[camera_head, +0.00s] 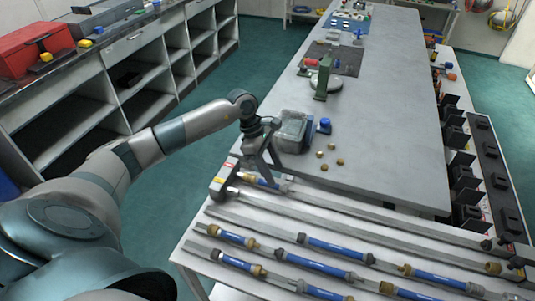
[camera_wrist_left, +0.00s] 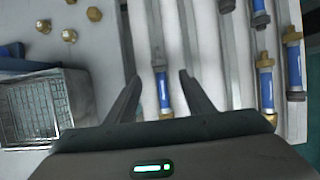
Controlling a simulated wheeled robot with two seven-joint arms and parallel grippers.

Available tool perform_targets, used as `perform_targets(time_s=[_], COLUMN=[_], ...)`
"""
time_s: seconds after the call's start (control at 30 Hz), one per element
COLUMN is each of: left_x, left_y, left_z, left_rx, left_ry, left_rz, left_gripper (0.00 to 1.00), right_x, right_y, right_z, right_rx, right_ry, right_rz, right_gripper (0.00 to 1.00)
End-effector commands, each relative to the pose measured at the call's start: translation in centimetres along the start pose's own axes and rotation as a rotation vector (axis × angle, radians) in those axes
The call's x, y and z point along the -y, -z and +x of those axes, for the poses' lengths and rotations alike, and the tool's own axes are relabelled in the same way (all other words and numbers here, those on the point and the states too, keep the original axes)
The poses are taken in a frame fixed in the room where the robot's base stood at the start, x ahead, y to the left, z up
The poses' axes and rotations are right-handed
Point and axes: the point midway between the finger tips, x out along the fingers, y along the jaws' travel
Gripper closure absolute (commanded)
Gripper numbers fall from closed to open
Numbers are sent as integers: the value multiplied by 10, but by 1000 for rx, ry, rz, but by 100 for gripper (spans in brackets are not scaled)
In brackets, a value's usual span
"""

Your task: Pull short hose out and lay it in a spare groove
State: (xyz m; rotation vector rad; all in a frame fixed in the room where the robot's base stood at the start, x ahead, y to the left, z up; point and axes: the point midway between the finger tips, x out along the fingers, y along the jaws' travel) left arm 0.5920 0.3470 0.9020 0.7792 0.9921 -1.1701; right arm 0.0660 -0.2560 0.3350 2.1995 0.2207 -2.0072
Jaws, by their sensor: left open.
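My left gripper (camera_head: 250,187) is open at the left end of the grooved rack (camera_head: 202,216). In the left wrist view its two fingers (camera_wrist_left: 158,78) stand on either side of a blue hose (camera_wrist_left: 163,88), apart from it, with nothing held. This hose has a dark fitting at its upper end and a brass one at its lower end. It is partly hidden by the gripper in the head view. Several other blue hoses, such as one near the middle (camera_head: 336,249), lie in the nearer grooves. Bare groove (camera_wrist_left: 208,60) shows right of the gripper in the left wrist view.
A wire basket (camera_head: 293,131) stands just behind the gripper, with a blue-capped item (camera_head: 324,125) and several brass fittings (camera_head: 320,154) beside it. A green stand (camera_head: 323,80) is farther back. The grey worktop (camera_head: 390,130) right of these is clear.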

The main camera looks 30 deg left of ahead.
Motion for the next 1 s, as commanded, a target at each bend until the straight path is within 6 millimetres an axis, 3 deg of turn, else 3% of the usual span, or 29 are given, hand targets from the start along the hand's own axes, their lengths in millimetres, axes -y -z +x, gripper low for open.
perform_targets(time_s=[0.2,0.4,0.87,1.0], left_x=[1,0,0,0], left_y=[-1,-1,0,0], left_z=[33,55,64,63], left_rx=[1,2,0,0], left_ry=[2,0,0,0], left_rz=[-2,-1,0,0], left_gripper=[52,52,52,86], right_x=[0,0,0,0], right_y=[2,2,2,2], right_z=[-14,-20,-21,-21], right_rx=[-1,-1,-1,-1], right_ry=[0,0,0,0], right_rz=[0,0,0,0], right_gripper=[56,56,56,56])
